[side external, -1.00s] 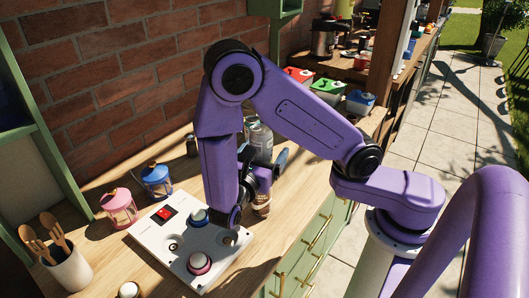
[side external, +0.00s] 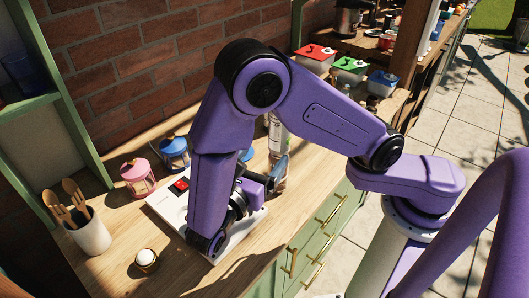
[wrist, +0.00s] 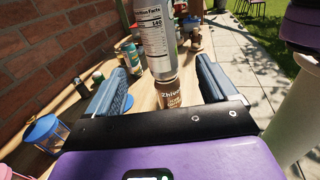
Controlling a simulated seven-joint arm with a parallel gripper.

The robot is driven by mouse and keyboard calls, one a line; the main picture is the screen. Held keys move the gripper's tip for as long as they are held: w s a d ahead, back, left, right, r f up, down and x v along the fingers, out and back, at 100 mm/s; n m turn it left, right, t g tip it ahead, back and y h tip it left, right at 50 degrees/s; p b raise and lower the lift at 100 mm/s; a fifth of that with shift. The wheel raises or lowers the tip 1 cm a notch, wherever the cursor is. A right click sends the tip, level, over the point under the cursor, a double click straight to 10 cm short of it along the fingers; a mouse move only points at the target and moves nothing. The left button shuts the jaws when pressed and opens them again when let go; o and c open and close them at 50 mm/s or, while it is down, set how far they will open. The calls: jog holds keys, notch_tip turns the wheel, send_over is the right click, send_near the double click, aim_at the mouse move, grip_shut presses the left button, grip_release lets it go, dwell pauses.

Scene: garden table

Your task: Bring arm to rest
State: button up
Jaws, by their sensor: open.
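My gripper (wrist: 165,88) is open and empty in the wrist view, its two blue-grey fingers apart. A silver can (wrist: 156,38) with a nutrition label and a brown container (wrist: 172,93) below it show between and beyond the fingers. Whether the can rests on the container is hard to tell. In the side external view, my arm is bent with the forearm pointing down over a white panel (side external: 172,202) with a red switch (side external: 181,184). My wrist hides most of the panel. One finger shows beside the can (side external: 278,136).
A pink lantern (side external: 138,178) and a blue lantern (side external: 175,153) stand behind the panel. A cup of wooden spoons (side external: 91,235) is at left, a small round-topped pot (side external: 146,260) in front. Lidded containers (side external: 315,57) stand at the back. A brick wall (side external: 150,70) bounds the table.

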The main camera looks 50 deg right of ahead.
jog(key=s+d+r+m+g+y, duration=0.3)
jog(key=s+d+m+y, duration=0.5)
jog(key=s+y, duration=0.6)
jog(key=d+y, duration=0.2)
jog(key=y, duration=0.2)
jog(key=shift+s+d+g, duration=0.15)
jog(key=shift+d+g, duration=0.05)
jog(key=shift+g, duration=0.2)
